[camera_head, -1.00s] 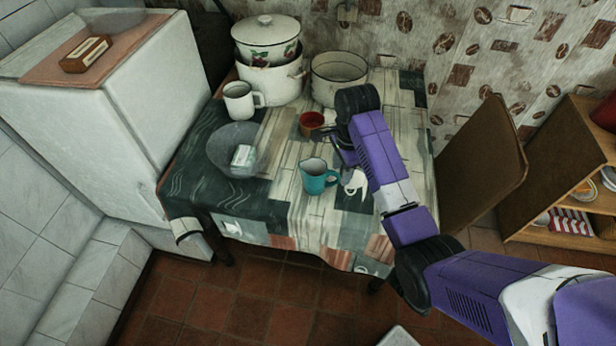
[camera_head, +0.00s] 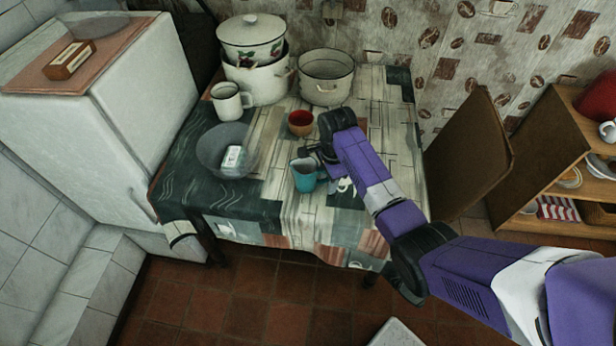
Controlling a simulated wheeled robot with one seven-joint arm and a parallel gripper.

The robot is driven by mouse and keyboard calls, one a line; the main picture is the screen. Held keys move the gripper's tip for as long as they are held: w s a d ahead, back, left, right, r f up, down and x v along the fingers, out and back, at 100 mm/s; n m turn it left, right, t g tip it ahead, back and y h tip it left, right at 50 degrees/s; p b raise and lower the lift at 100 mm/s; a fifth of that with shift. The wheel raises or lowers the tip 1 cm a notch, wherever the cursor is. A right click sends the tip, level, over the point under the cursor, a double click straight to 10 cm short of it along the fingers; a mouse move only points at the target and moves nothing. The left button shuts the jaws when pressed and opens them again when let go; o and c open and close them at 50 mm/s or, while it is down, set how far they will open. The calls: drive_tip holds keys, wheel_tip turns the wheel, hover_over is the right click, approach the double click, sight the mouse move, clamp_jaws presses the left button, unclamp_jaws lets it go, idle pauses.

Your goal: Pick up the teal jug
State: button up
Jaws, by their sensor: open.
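The teal jug (camera_head: 305,177) stands upright near the front middle of the table. My gripper (camera_head: 312,155) is just behind it and to its right, close to the jug's rim. The jaws are open, but the fingers are small and partly hidden by the wrist, so I cannot tell whether they touch the jug or reach around it. The jug's handle is not clearly visible; my gripper and wrist cover part of that side.
A grey bowl (camera_head: 212,160) holding a small white box (camera_head: 233,157) is left of the jug. A red cup (camera_head: 300,122) stands behind it. A white mug (camera_head: 228,101), enamel pots (camera_head: 254,80) and an open pot (camera_head: 326,92) stand farther back.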

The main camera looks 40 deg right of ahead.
clamp_jaws()
idle(1.3)
